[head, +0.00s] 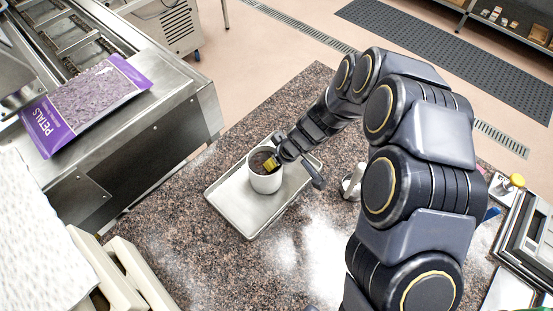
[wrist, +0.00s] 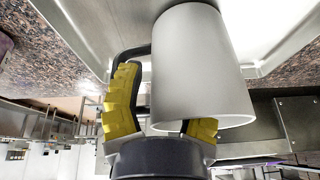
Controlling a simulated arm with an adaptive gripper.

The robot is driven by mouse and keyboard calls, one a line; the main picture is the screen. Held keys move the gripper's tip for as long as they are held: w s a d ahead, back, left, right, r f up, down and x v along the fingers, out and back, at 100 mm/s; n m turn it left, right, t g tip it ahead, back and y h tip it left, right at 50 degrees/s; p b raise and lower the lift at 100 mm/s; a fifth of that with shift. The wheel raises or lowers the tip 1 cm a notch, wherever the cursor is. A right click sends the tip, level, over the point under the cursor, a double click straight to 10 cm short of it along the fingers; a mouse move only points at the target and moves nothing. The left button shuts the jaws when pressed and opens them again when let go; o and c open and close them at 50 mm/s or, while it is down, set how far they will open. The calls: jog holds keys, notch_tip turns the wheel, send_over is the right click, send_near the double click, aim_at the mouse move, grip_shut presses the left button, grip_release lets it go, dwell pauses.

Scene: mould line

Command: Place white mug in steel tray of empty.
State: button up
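The white mug (head: 265,182) stands upright on the steel tray (head: 237,211), toward its far part, and its inside looks dark. My gripper (head: 270,163) is at the mug's rim, with a yellow finger showing inside the opening. In the wrist view the mug (wrist: 201,65) fills the upper middle, base up. One yellow finger is outside the mug on the left; the other passes behind the rim into it, its tip hidden. The fingers of my gripper (wrist: 160,110) stand apart with the wall between them, and I see no clear squeeze on it. The steel tray also shows in the wrist view (wrist: 98,28).
The tray lies on a speckled stone counter (head: 190,258). A purple PETALS bag (head: 88,100) lies on the steel machine at left. Pale containers (head: 125,275) stand at the lower left. A scale (head: 530,240) is at the right edge. The tray's near part is bare.

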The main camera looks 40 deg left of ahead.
jog(key=v, duration=1.2)
jog(key=shift+d+r, duration=0.1)
jog(key=shift+r, duration=0.05)
jog(key=s+d+r+m+h, duration=0.15)
jog(key=d+r+m, duration=0.65)
jog(key=d, duration=0.8)
jog(key=s+d+r+m+h, duration=0.1)
jog(key=s+d+r+m, duration=0.2)
jog(key=s+d, duration=0.3)
jog(key=s+d+r+m+g+h, duration=0.1)
jog(key=s+d+m, duration=0.4)
jog(key=d, duration=0.5)
jog(key=shift+s+d+r+g+h, duration=0.15)
jog(key=shift+s+r+g+h, duration=0.25)
jog(key=shift+s+r, duration=0.6)
